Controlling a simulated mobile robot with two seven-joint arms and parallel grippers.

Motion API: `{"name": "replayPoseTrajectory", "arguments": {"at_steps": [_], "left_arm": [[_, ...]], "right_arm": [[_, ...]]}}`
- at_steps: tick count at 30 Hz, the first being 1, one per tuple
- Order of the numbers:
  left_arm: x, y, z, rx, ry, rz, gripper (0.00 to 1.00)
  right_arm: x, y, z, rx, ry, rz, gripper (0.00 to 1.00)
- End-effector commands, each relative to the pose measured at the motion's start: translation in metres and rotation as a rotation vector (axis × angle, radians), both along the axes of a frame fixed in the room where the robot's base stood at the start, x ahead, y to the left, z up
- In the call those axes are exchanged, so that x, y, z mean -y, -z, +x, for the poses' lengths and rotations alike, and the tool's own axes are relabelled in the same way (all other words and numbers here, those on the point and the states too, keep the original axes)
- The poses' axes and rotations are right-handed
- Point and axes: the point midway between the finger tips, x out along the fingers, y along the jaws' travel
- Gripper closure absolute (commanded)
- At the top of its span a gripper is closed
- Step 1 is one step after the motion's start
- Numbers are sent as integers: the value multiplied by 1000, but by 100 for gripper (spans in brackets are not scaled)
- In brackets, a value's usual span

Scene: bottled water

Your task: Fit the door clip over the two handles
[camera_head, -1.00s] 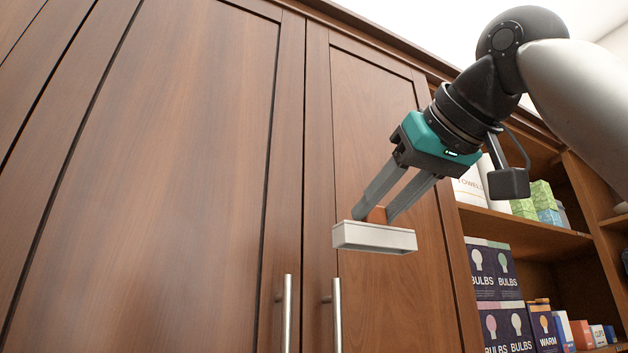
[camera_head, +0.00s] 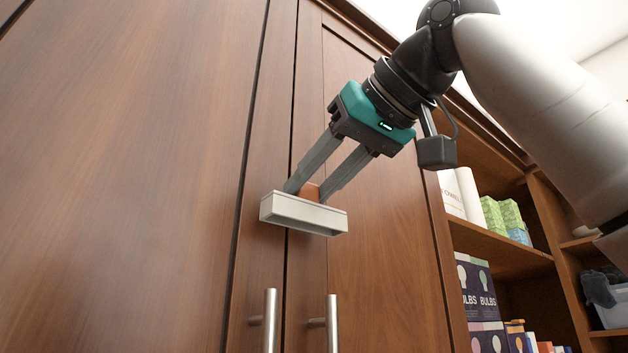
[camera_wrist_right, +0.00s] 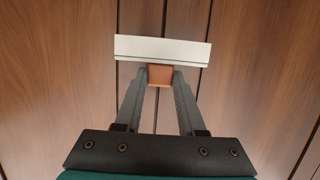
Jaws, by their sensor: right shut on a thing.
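The door clip is a pale, box-like bar (camera_head: 303,214) with an orange-brown grip block (camera_head: 309,192) on its top. My right gripper (camera_head: 306,189) is shut on that block and holds the clip above the two handles, apart from them. The two metal handles are upright bars, a left handle (camera_head: 270,320) and a right handle (camera_head: 332,323), one on each side of the door seam. In the right wrist view the white bar (camera_wrist_right: 162,49) lies across the seam, with the orange-brown block (camera_wrist_right: 160,76) between the fingers. The handles do not show there. My left gripper is not in view.
The wooden cabinet doors (camera_head: 150,150) fill the left and middle. At the right, open shelves (camera_head: 500,245) hold bulb boxes (camera_head: 476,285), green boxes (camera_head: 502,214) and a grey bin (camera_head: 612,312). The space between clip and handles is clear.

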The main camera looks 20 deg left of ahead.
Motion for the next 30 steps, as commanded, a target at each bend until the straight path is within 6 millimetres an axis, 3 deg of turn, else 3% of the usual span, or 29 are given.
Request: {"name": "replayPoseTrajectory", "arguments": {"at_steps": [19, 30], "left_arm": [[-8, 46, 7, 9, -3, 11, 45], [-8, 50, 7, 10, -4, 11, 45]], "right_arm": [[0, 52, 0, 0, 0, -1, 100], [0, 58, 0, 1, 0, -1, 100]]}}
